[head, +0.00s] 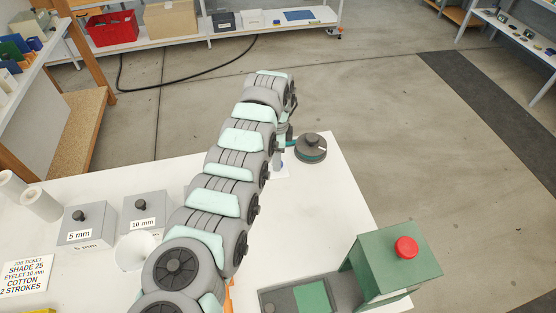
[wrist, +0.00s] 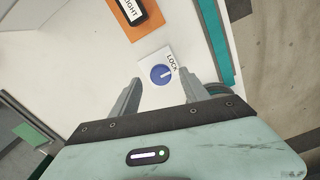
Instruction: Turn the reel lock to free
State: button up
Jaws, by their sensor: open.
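The reel lock is a blue round knob (wrist: 162,74) on a white plate (wrist: 153,60) marked LOCK, in the wrist view. A white mark on the knob points right, toward the word LOCK. My gripper (wrist: 160,82) is open, with one finger on each side of the knob in the picture and nothing held. I cannot tell how high the fingertips are above the plate. In the head view my arm hides the knob. A dark round reel (head: 310,148) with a teal band stands at the far table edge, right of my arm's end.
A black block (wrist: 131,10) reading "LIGHT" on an orange card lies beyond the plate. In the head view, a green press (head: 392,262) with a red button stands front right. Grey boxes marked 5 mm (head: 88,226) and 10 mm (head: 146,212) stand left of my arm.

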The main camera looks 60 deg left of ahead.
jog(key=shift+f, duration=1.1)
jog(key=shift+w, duration=0.1)
grip_shut()
